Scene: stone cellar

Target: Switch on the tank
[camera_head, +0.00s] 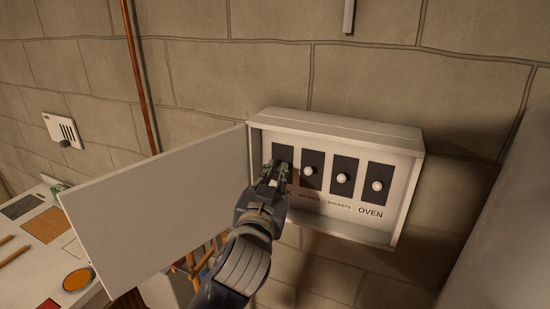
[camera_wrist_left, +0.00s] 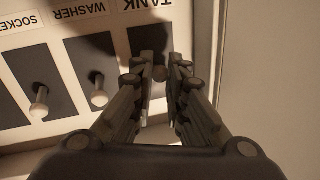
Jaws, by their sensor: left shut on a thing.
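A white switch box (camera_head: 340,126) is open on the stone wall, with a row of dark switch plates. My left gripper (camera_head: 274,168) is at the leftmost plate (camera_head: 283,153). In the left wrist view, which shows the box upside down, this plate carries the label TANK (camera_wrist_left: 147,4). The tank switch knob (camera_wrist_left: 160,73) sits between the fingertips of my left gripper (camera_wrist_left: 160,80), which is shut on it. The fingers hide most of the switch, so its position is hard to tell. My right gripper is not in view.
Pale knobs for the washer (camera_head: 308,170), sockets (camera_head: 342,178) and oven (camera_head: 377,185) stand close to the right. The box's white door (camera_head: 150,205) hangs open to the left, beside my forearm. A table (camera_head: 65,283) with coloured pieces is at lower left.

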